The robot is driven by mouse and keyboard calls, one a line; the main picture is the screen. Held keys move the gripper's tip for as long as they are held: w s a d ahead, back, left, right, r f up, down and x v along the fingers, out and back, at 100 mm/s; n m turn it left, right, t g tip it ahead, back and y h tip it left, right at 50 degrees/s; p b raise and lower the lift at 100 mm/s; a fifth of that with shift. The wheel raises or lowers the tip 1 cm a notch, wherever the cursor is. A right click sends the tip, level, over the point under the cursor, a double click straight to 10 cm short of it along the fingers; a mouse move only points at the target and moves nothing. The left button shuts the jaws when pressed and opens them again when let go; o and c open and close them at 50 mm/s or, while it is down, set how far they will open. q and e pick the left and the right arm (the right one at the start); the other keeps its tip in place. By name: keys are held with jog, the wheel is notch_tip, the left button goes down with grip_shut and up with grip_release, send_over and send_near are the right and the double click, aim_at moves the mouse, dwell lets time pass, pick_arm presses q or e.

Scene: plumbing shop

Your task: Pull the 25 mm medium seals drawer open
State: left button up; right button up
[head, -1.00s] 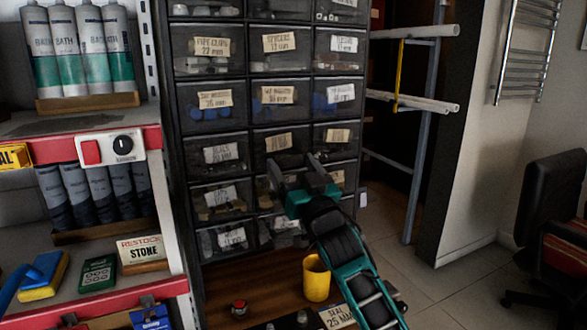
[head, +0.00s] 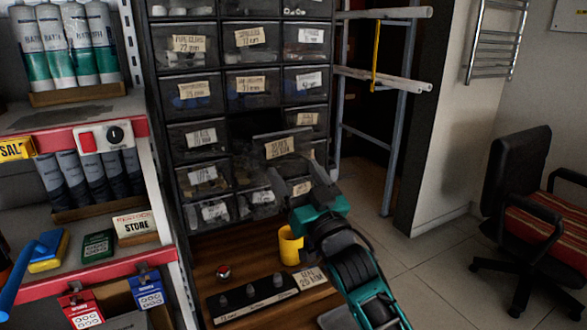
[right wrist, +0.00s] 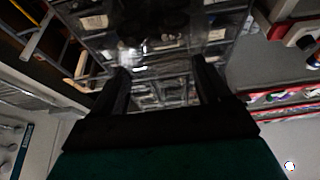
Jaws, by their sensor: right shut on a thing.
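The 25 mm seals drawer (head: 280,147) is in the middle column of the black drawer cabinet (head: 165,150). Its labelled front stands out well beyond the neighbouring fronts, so it is partly open. My right gripper (head: 287,177) is at the lower part of this front and is shut on the drawer. The exact contact is hard to see. In the right wrist view the two dark fingers of my right gripper (right wrist: 162,80) point toward clear plastic, which is dim there. My left gripper is not in view.
A wooden surface below holds a yellow cup (head: 290,246), a red-and-white round item (head: 223,271), a black holder with several pegs (head: 250,298) and a seal card (head: 311,278). Shelves stand at the left. An office chair (head: 520,210) and open floor are at the right.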

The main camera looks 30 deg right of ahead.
jog(key=shift+w, duration=0.1)
jog(key=o, duration=1.2)
jog(key=shift+o, duration=1.3)
jog(key=v, duration=1.3)
jog(key=shift+a, duration=0.1)
